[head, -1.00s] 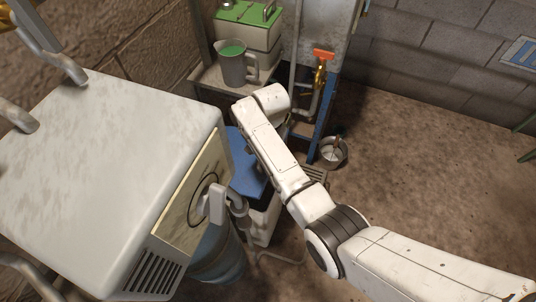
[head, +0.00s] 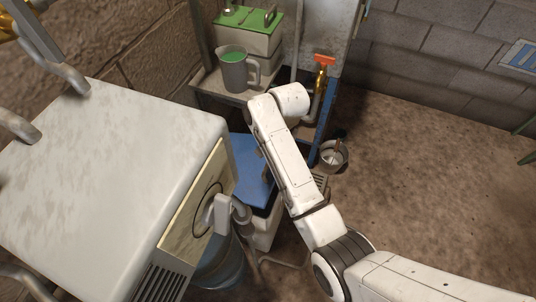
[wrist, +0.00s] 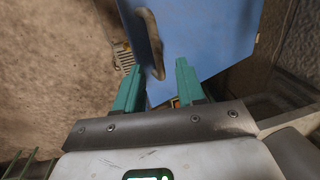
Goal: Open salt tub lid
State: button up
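The salt tub's blue lid (head: 250,172) lies left of my arm in the head view, over a pale tub body (head: 264,232). My arm covers part of it. In the wrist view the blue lid (wrist: 212,35) fills the upper middle and carries a worn, brownish-grey handle (wrist: 150,42). My gripper (wrist: 158,67) has two teal fingers spread apart. The lower end of the handle shows between the fingertips; I cannot tell whether either finger touches it. The gripper is hidden behind my arm in the head view.
A large pale metal cabinet (head: 110,165) stands close on the left, with a pipe fitting (head: 226,210) projecting from its side. A grey jug (head: 235,72) stands on a shelf behind. A small bucket (head: 332,157) sits on the floor. The floor at right is clear.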

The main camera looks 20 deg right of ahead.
notch_tip(320, 180, up, 6)
jog(key=s+d, duration=0.1)
jog(key=s, duration=0.1)
jog(key=shift+t, duration=0.4)
jog(key=p+x, duration=0.1)
jog(key=x, duration=0.9)
jog(key=shift+s+a+f, duration=0.1)
jog(key=shift+a+f, duration=0.05)
jog(key=shift+f, duration=0.15)
grip_shut()
